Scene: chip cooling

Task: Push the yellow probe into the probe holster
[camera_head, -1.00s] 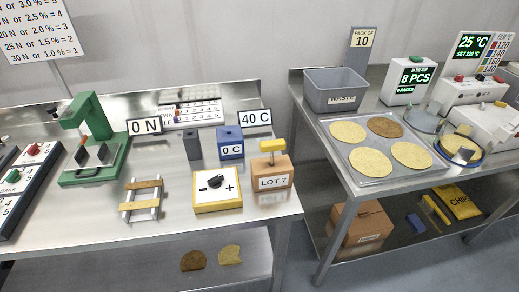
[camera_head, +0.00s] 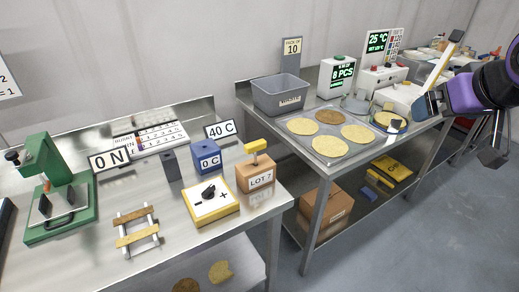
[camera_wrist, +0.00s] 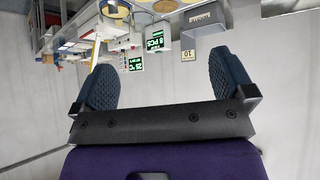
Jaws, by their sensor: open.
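A yellow T-shaped piece (camera_head: 255,146), which looks like the yellow probe, stands upright in the top of the orange-brown LOT 7 box (camera_head: 256,175) on the left bench. My gripper (camera_head: 460,131) is at the far right, over the right table's end and far from the probe. In the wrist view my gripper (camera_wrist: 165,82) is open, with nothing between its blue-grey fingers.
The left bench holds a green press (camera_head: 53,195), a yellow-edged dial box (camera_head: 211,201) and a small rack (camera_head: 136,228). A floor gap separates the tables.

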